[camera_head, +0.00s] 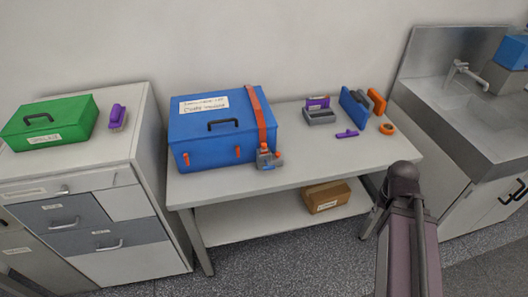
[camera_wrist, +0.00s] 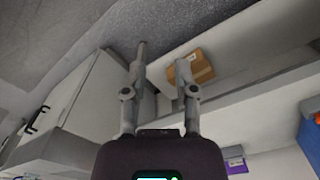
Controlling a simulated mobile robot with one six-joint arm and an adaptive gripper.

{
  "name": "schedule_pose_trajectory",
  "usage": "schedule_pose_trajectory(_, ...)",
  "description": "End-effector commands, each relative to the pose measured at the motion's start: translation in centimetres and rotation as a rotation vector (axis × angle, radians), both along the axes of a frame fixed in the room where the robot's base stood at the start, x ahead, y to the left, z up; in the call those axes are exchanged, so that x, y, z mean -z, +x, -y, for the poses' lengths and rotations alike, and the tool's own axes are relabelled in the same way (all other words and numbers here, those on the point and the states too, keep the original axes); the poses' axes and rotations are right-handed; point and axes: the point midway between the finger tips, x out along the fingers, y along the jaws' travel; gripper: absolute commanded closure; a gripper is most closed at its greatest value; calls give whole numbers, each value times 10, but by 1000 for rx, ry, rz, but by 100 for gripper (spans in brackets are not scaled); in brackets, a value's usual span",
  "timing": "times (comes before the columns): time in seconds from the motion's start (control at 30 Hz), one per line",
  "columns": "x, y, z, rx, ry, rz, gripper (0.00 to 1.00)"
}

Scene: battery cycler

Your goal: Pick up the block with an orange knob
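A small grey block with an orange knob (camera_head: 266,158) stands on the white table (camera_head: 330,165), close to the front right corner of the blue case. Its orange part is at the top. In the wrist view my gripper (camera_wrist: 162,58) has its two fingers spread apart with nothing between them. My arm rises at the right front in the head view, apart from the block; the gripper itself cannot be made out there.
A large blue case (camera_head: 215,140) with an orange strap stands behind the block. Grey, purple, blue and orange items (camera_head: 319,117) stand at the table's right. A cardboard box (camera_head: 326,197) lies on the lower shelf, also in the wrist view (camera_wrist: 200,66). The table's front middle is clear.

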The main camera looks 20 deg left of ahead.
Motion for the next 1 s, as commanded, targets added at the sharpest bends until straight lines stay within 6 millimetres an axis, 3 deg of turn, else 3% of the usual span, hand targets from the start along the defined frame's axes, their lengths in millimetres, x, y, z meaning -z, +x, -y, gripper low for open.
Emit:
schedule_pose_trajectory(0.27,1,4,-5,-41,-15,3,63)
schedule_pose_trajectory(0.47,2,18,-16,-193,-75,11,63)
schedule_pose_trajectory(0.67,3,39,-48,-445,-179,18,63)
schedule_pose_trajectory(1.0,-3,73,-122,-934,-396,12,63)
